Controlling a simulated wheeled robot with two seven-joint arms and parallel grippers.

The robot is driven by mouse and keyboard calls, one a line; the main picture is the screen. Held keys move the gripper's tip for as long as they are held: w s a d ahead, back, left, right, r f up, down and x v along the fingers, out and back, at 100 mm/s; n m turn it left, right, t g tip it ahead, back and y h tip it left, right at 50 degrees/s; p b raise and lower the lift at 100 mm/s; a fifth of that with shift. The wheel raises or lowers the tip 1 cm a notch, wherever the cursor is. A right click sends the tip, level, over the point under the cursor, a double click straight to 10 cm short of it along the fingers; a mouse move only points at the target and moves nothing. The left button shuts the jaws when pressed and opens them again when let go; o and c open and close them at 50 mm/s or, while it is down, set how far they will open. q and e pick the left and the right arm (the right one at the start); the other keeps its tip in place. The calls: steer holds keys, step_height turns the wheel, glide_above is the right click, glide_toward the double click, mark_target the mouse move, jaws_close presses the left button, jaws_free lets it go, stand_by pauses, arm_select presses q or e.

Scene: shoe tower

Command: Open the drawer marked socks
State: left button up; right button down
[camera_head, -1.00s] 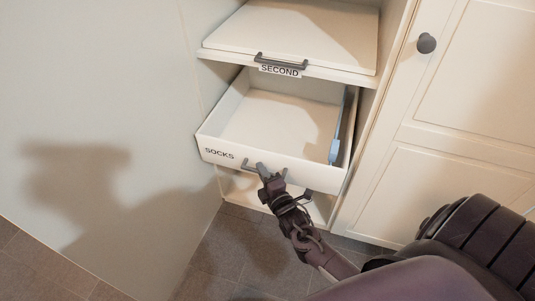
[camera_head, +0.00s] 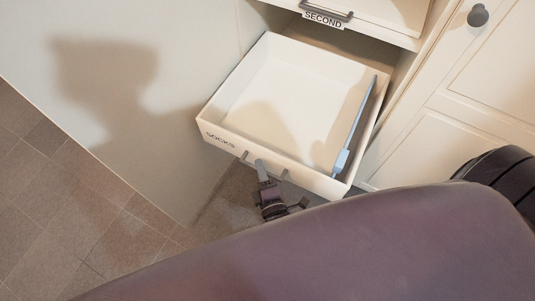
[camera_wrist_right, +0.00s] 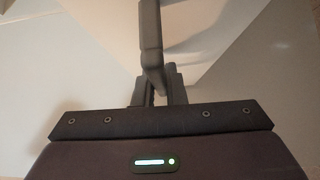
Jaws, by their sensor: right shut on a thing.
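My right gripper (camera_head: 262,172) is at the middle of that front and is shut on the handle. In the right wrist view the grey handle (camera_wrist_right: 151,45) runs down to between the fingers. My left gripper is not in view.
A drawer marked SECOND (camera_head: 323,19) is above, with its own dark handle. A cabinet door with a round knob (camera_head: 478,15) stands to the right. Tiled floor (camera_head: 60,215) is free at the lower left.

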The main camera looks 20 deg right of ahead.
steer(key=shift+s+a, duration=0.3)
steer(key=c, duration=1.5)
jaws_free()
steer(key=s, duration=0.7)
steer(key=shift+s+a, duration=0.3)
steer(key=shift+s, duration=0.05)
